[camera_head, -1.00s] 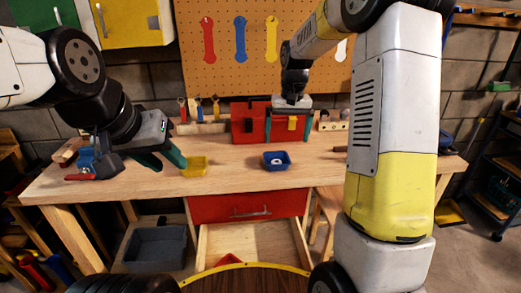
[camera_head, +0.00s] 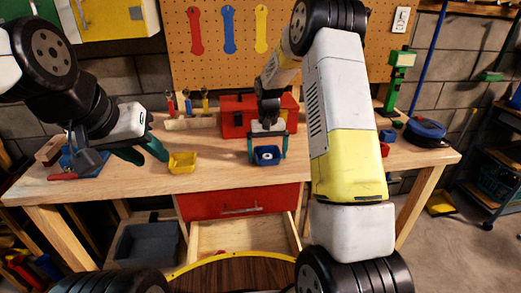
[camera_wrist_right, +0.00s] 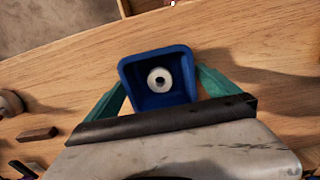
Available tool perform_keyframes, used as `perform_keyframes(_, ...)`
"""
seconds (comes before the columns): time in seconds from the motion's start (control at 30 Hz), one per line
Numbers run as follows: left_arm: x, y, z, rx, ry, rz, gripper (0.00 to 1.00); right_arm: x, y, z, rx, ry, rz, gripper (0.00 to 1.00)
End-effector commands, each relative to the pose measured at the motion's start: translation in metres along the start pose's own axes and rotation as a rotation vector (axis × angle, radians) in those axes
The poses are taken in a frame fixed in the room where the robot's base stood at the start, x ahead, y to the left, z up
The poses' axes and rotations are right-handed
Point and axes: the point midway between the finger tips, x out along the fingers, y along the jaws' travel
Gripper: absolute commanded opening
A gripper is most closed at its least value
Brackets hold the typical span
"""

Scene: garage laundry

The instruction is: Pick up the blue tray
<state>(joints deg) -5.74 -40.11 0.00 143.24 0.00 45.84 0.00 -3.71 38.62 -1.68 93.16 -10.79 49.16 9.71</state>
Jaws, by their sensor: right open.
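The blue tray (camera_head: 267,160) sits on the wooden workbench near its front edge, with a small white ring-shaped piece inside. It also shows in the right wrist view (camera_wrist_right: 181,61), where the ring (camera_wrist_right: 159,79) has a dark centre hole. My right gripper (camera_head: 268,153) is open, its green fingers on either side of the tray. In the right wrist view the fingers (camera_wrist_right: 160,95) flank the tray's near part; whether they touch it I cannot tell. My left gripper (camera_head: 142,157) hangs over the left of the bench, its green fingers apart and empty.
A red toolbox (camera_head: 240,117) is behind the blue tray. The red drawer (camera_head: 237,202) is open below. Several tools and a blue round object (camera_head: 427,130) lie at the right.

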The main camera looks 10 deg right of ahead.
Motion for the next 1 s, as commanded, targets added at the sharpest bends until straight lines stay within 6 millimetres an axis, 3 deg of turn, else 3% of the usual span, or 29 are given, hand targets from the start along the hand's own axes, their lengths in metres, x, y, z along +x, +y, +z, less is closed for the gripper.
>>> perform_keyframes(0.2,0.000,0.000,0.000,0.000,0.000,0.000,0.36,0.001,0.000,0.000,0.000,0.001,0.000,1.00)
perform_keyframes(0.53,0.000,0.000,0.000,0.000,0.000,0.000,0.36,0.001,0.000,0.000,0.000,0.001,0.000,0.37)
perform_keyframes(1.0,0.000,0.000,0.000,0.000,0.000,0.000,0.36,-0.009,0.000,-0.001,0.000,0.003,-0.001,0.37)
